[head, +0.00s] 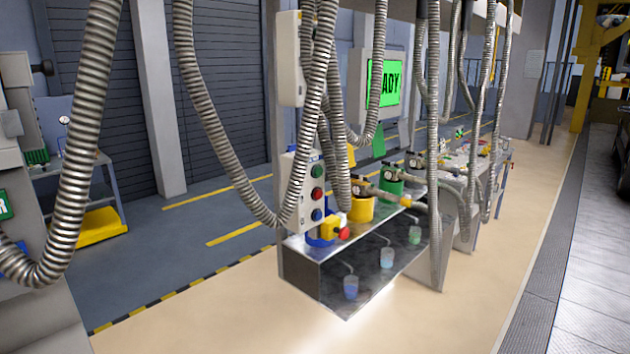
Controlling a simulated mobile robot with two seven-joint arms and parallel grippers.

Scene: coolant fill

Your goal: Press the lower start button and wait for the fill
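A light grey control box (298,190) stands at the near left end of the filling bench. Its face carries a green button (318,171), a red button (317,195) below it, and a blue button (316,215) lowest. No readable labels show which is a start button. Behind the hoses, a partly hidden green screen (384,83) shows letters ending in "ADY". Clear cups with blue (351,287), pale blue (387,257) and green (414,235) contents stand in the bench's lower bay. Neither of my grippers is in view.
Corrugated metal hoses (215,130) hang before and around the control box. Blue, yellow (360,208) and green (391,181) fittings sit on the metal bench (300,270). A higher grey box (289,60) is mounted above. The beige floor (210,320) in front is clear.

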